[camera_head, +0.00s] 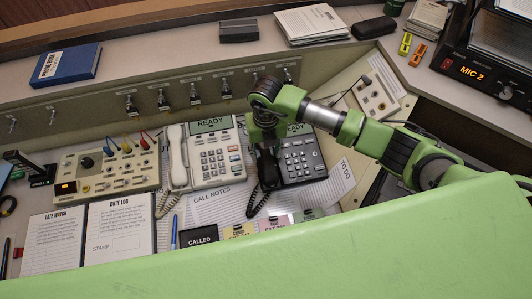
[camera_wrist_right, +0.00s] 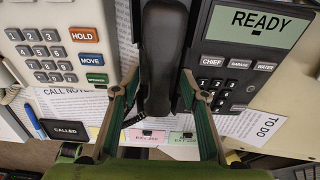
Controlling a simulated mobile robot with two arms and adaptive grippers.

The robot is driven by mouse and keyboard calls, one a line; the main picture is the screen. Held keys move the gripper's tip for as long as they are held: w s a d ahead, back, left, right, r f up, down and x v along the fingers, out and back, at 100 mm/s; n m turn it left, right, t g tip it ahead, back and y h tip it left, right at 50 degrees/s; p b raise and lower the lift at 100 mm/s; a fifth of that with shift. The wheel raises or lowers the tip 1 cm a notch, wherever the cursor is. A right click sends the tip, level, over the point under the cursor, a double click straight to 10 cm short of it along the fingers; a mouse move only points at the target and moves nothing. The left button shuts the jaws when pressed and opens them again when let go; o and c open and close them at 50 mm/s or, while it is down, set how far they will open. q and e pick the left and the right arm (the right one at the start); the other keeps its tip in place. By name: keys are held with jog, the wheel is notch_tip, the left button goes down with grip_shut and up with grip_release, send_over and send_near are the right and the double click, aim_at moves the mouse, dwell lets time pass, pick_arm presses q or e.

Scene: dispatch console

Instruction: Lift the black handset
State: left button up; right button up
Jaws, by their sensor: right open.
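The black handset (camera_head: 268,170) lies on the left side of the black desk phone (camera_head: 302,160), its coiled cord hanging below. In the right wrist view the handset (camera_wrist_right: 163,60) runs upright through the middle, beside the phone's READY screen (camera_wrist_right: 258,24). My right gripper (camera_head: 265,138) is over the handset's upper part and hides it in the head view. In the right wrist view my right gripper (camera_wrist_right: 161,76) is open, with one finger on each side of the handset; I cannot tell whether they touch it. My left gripper is not in view.
A cream phone (camera_head: 212,155) with its own handset (camera_head: 178,158) stands just left. Paper sheets and coloured cards (camera_head: 240,230) lie in front. A switch panel (camera_head: 165,100) runs behind. A cream box with knobs (camera_head: 105,170) stands further left.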

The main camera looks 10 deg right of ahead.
jog(key=shift+f, duration=0.1)
grip_shut()
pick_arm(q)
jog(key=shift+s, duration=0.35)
pick_arm(e)
jog(key=shift+w+r, duration=0.1)
jog(key=shift+r, duration=0.55)
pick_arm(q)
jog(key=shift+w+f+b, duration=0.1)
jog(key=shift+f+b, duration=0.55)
pick_arm(e)
jog(key=s+a+r, duration=0.4)
jog(key=a+r, duration=0.1)
jog(key=r, duration=0.3)
jog(key=s+a+r, duration=0.5)
jog(key=r, duration=0.3)
jog(key=shift+a+r, duration=0.4)
